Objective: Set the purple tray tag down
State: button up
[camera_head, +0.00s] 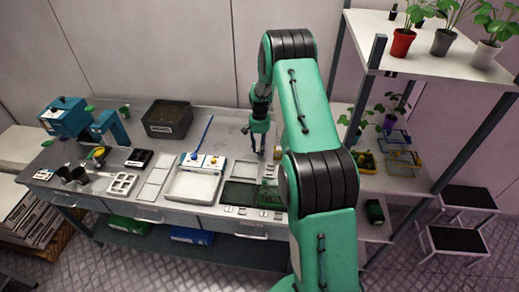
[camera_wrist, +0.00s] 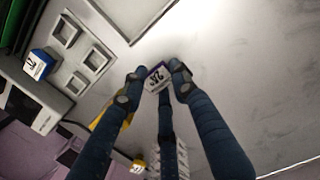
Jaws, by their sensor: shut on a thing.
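The purple tray tag (camera_wrist: 157,77) is a small white-faced piece with dark characters and a purple edge. It sits between the fingertips of my gripper (camera_wrist: 156,80) in the wrist view. In the head view my gripper (camera_head: 259,150) points down over the grey bench (camera_head: 225,130), right of its middle. The tag is too small to make out there. The wrist view shows the pale bench surface beyond the tag; I cannot tell whether the tag touches it. My fingers hide the tag's sides.
A blue tag (camera_wrist: 38,64) stands by a panel with square openings (camera_wrist: 81,57). A white tray (camera_head: 194,186) and a dark box (camera_head: 168,118) are left of my gripper. A shelf with potted plants (camera_head: 402,42) rises at right.

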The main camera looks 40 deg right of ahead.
jog(key=shift+f, duration=0.2)
jog(key=o, duration=0.8)
jog(key=r, duration=0.8)
jog(key=w+r, duration=0.1)
jog(key=r, duration=0.3)
jog(key=shift+d+r, duration=0.1)
jog(key=shift+d, duration=0.3)
